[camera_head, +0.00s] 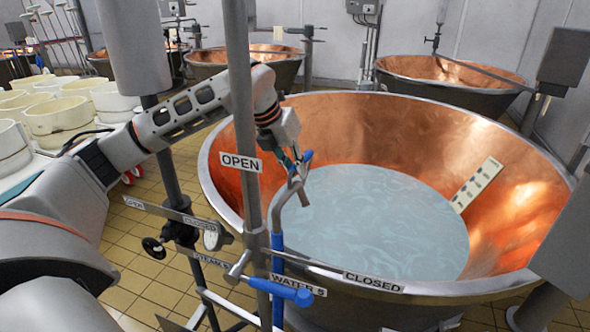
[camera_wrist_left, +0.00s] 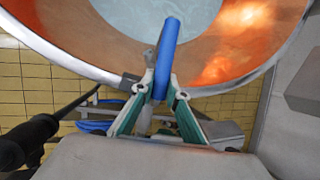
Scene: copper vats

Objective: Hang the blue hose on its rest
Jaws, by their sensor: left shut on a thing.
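My left gripper (camera_head: 297,163) is shut on the blue hose near its upper end, over the near left rim of the large copper vat. In the head view, the held blue end (camera_head: 307,157) shows between the fingers, with a grey piece angling down beside it. A blue length of hose (camera_head: 277,262) hangs upright below, beside the grey post. In the left wrist view, the blue hose (camera_wrist_left: 167,45) stands up between the green-sided fingers (camera_wrist_left: 160,90), and more blue hose (camera_wrist_left: 95,127) lies lower down. I cannot make out the rest for certain. My right gripper is out of view.
The copper vat (camera_head: 228,190) holds pale liquid and a measuring plate (camera_head: 477,185). A grey post (camera_head: 243,110) with an OPEN label stands close in front of my left arm. A blue-handled valve (camera_head: 282,291) and a black-knobbed valve (camera_head: 153,248) stick out below. White tubs stand at left.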

